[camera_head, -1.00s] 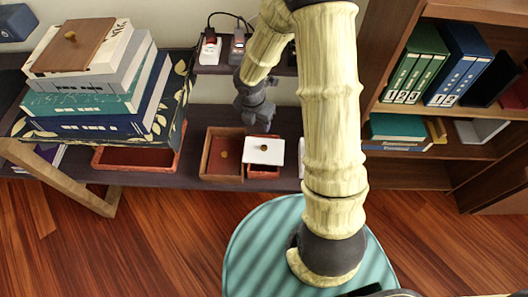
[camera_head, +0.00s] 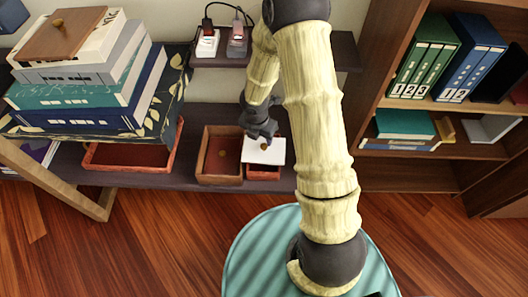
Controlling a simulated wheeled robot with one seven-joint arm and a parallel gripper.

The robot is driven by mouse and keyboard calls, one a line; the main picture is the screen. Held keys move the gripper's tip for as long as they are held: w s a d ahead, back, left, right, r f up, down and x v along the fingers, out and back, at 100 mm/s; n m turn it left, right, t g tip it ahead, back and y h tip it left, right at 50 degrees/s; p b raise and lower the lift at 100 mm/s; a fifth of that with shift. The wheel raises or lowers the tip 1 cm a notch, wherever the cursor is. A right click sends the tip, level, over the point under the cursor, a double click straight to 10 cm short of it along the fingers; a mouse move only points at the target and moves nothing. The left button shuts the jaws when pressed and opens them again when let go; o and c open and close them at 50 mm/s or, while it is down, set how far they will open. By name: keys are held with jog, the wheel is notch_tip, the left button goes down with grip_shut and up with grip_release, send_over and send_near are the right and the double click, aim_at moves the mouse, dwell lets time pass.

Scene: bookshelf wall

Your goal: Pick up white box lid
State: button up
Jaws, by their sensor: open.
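The white box lid (camera_head: 265,154) is a flat white square with a small dark gold knob (camera_head: 264,146). It rests on a small red-brown box (camera_head: 263,172) on the low dark shelf, at the centre of the head view. My gripper (camera_head: 262,137) is at the lid's far edge, close to the knob, with its fingers pointing down. It is open, and part of it covers the lid's upper left. Whether the fingers touch the knob is too small to tell.
A brown wooden box (camera_head: 220,155) stands just left of the lid. A long red tray (camera_head: 130,157) lies further left, below a stack of books (camera_head: 85,85). Power adapters (camera_head: 207,43) sit on the shelf above. A bookcase with binders (camera_head: 425,62) is at right.

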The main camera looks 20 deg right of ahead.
aim_at(264, 145)
jog(key=f+b, duration=0.1)
jog(key=f, duration=0.1)
jog(key=d+f+b, duration=0.1)
jog(key=f+b, duration=0.1)
jog(key=f, duration=0.1)
jog(key=shift+w+d+f, duration=0.1)
dwell(0.7)
grip_shut()
